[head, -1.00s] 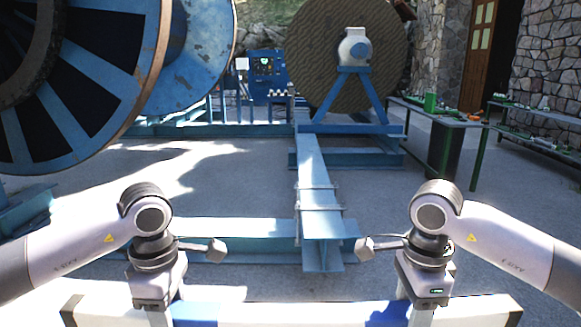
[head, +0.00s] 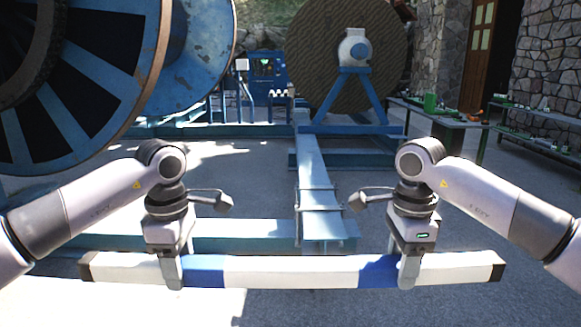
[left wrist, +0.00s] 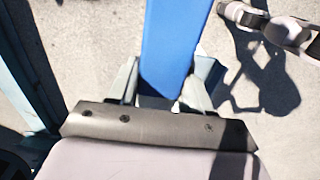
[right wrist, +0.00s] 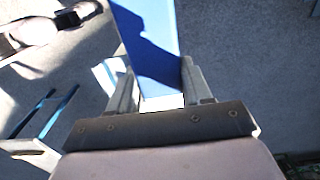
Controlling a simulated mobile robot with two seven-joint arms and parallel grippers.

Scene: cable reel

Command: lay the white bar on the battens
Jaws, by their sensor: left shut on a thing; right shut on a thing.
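The white bar (head: 290,271) with two blue bands and dark end caps spans the front of the head view, roughly level. My left gripper (head: 170,270) is shut on it by the left blue band. My right gripper (head: 409,272) is shut on it by the right blue band. The blue bands also show between the jaws in the left wrist view (left wrist: 176,45) and the right wrist view (right wrist: 150,40). The bar hangs above the ground, in front of the blue steel frame. I cannot make out any battens for certain.
A blue steel beam (head: 318,195) runs away from me, with a cross beam (head: 235,236) to its left. A large blue reel (head: 75,85) stands left, a brown reel (head: 350,60) behind. A tool table (head: 440,115) stands right. Grey floor right of the beam is clear.

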